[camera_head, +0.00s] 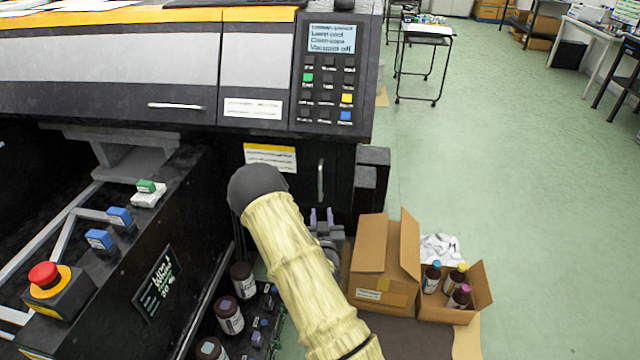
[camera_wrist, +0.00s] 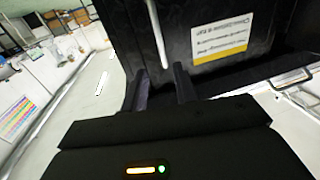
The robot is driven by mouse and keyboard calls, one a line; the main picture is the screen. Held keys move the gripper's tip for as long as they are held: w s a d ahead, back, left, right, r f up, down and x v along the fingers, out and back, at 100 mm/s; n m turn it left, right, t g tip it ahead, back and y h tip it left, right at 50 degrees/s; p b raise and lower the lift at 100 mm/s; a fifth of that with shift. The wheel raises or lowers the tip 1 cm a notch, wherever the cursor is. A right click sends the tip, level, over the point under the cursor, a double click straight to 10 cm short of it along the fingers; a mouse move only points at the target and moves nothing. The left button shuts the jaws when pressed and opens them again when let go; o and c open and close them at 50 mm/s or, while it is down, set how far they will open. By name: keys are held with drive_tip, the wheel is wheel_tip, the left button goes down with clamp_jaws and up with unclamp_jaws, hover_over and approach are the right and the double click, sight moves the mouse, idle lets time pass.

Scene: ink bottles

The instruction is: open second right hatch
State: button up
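The dark hatch (camera_head: 300,190) is on the machine's front, under the keypad panel. It has an upright silver handle (camera_head: 320,180) near its right edge and looks shut. My gripper (camera_head: 322,216) is open and empty, just below the handle in the head view, with its two fingertips a little apart. In the wrist view, the handle (camera_wrist: 157,35) lies ahead of the gap between the fingers of my gripper (camera_wrist: 162,82). I cannot tell the exact depth between them. My arm hides part of the machine's lower front.
A closed cardboard box (camera_head: 384,255) and an open box of bottles (camera_head: 455,292) stand on the floor to the right.

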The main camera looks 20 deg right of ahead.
sight(321, 184)
drive_tip(key=x, duration=1.5)
drive_tip(key=shift+a, duration=0.1)
clamp_jaws()
